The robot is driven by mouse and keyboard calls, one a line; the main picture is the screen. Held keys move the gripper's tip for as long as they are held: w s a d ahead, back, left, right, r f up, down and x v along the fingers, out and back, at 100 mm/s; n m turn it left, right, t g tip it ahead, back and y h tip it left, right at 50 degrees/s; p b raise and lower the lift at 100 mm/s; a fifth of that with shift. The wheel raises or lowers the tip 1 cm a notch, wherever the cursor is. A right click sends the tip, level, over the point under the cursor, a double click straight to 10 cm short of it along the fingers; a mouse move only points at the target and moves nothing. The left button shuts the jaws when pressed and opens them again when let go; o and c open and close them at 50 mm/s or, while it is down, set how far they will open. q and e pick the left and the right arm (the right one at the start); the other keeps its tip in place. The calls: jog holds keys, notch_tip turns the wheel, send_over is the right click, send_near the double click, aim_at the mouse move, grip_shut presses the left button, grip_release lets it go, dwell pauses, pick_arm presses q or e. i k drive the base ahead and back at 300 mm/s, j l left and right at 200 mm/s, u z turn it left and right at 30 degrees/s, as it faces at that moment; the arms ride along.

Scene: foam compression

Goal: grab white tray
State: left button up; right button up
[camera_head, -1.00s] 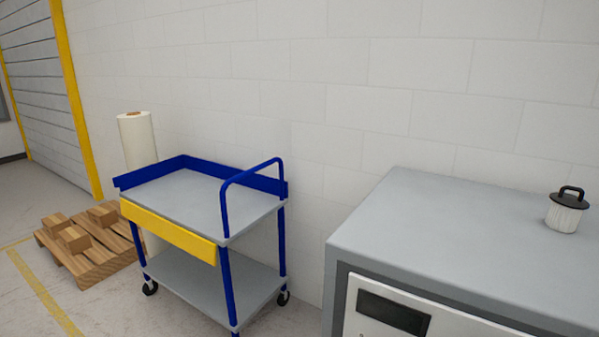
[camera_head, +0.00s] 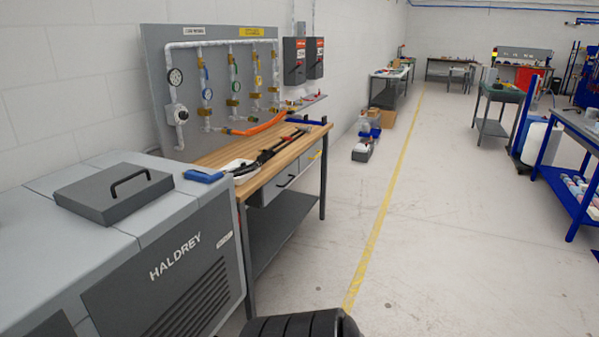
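I cannot make out a white tray for certain in the head view. A small white item (camera_head: 238,166) lies at the near end of the wooden workbench (camera_head: 290,152), beside dark tools; it is too small to tell what it is. Neither of my grippers is in view.
A grey HALDREY machine (camera_head: 178,262) with a handled lid (camera_head: 114,192) stands at the near left. A pipe panel (camera_head: 215,85) backs the workbench. A blue-framed table (camera_head: 552,172) stands at the right. The floor (camera_head: 440,240) along the yellow line is clear.

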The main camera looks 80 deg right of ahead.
aim_at(240, 181)
jog(key=z, duration=2.35)
jog(key=i+l+u, duration=0.15)
jog(key=u, duration=0.3)
jog(key=i+l+u, duration=0.25)
jog(key=l, duration=0.35)
jog(key=i+l+u, duration=0.1)
jog(key=i+l, duration=0.15)
jog(key=i+l+u, duration=0.15)
jog(key=l, duration=0.3)
jog(key=i+l+u, duration=0.1)
jog(key=l, duration=0.2)
